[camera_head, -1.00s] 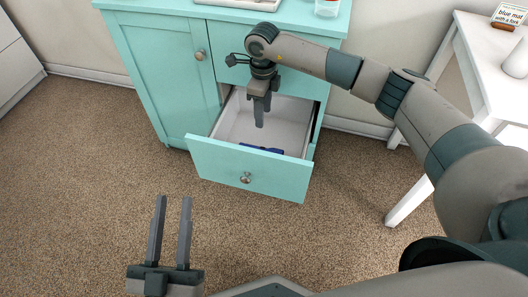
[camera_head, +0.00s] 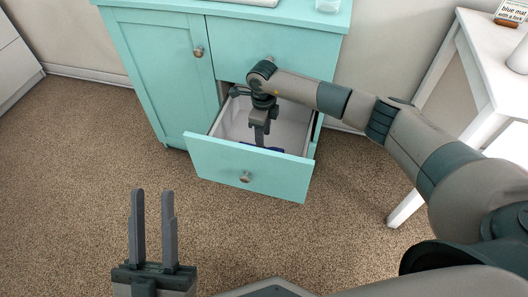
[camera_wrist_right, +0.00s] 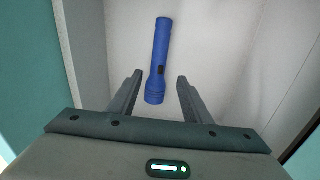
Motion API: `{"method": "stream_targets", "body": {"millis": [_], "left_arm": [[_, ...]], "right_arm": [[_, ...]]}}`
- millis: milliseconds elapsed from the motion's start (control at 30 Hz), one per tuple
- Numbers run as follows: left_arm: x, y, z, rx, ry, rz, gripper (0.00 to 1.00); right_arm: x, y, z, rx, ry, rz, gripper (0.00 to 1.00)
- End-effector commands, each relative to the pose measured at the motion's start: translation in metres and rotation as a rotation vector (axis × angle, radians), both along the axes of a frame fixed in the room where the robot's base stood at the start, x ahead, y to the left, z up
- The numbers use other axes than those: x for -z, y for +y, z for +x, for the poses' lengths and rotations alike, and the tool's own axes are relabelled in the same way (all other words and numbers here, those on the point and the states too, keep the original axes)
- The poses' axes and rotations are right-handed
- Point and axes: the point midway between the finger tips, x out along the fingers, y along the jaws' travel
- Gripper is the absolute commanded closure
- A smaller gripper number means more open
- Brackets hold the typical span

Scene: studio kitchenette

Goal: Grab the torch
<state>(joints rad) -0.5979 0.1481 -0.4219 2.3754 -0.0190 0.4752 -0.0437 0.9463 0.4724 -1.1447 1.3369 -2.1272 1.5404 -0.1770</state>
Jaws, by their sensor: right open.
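The blue torch (camera_wrist_right: 158,62) lies on the floor of the open drawer (camera_head: 245,165). In the right wrist view its wide end is nearest, partly between my fingers as seen from above, and its thin end points away. In the head view only a bit of the torch (camera_head: 262,148) shows beside my right gripper. My right gripper (camera_head: 260,143) points down into the drawer; its fingers (camera_wrist_right: 158,88) are open with nothing between them in contact. My left gripper (camera_head: 153,192) is open and empty, over the carpet in front of the drawer.
The teal cabinet (camera_head: 165,75) stands behind, with a closed upper drawer (camera_head: 270,45). The drawer's walls surround my right gripper. A white table (camera_head: 480,60) stands at the right. The carpet (camera_head: 70,180) at left is clear.

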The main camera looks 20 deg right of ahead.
Motion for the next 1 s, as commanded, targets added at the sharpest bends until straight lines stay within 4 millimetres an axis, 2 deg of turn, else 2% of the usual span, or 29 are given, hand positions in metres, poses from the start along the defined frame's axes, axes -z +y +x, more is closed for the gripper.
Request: {"method": "stream_targets", "body": {"millis": [467, 667, 833, 1000], "left_arm": [[-0.002, 0.001, 0.0, -0.003, -0.014, -0.005, 0.69], [-0.004, 0.006, 0.0, -0.01, -0.048, -0.015, 0.69], [-0.02, 0.014, 0.001, -0.026, -0.135, -0.034, 0.69], [-0.031, 0.018, 0.002, -0.032, -0.185, -0.045, 0.69]], "right_arm": [[0.007, 0.0, -0.001, 0.0, 0.001, -0.001, 0.55], [0.028, 0.0, -0.005, 0.0, 0.004, 0.0, 0.55], [0.048, 0.0, -0.006, 0.0, 0.002, 0.0, 0.55], [0.055, -0.001, -0.006, 0.0, 0.001, 0.001, 0.55]]}}
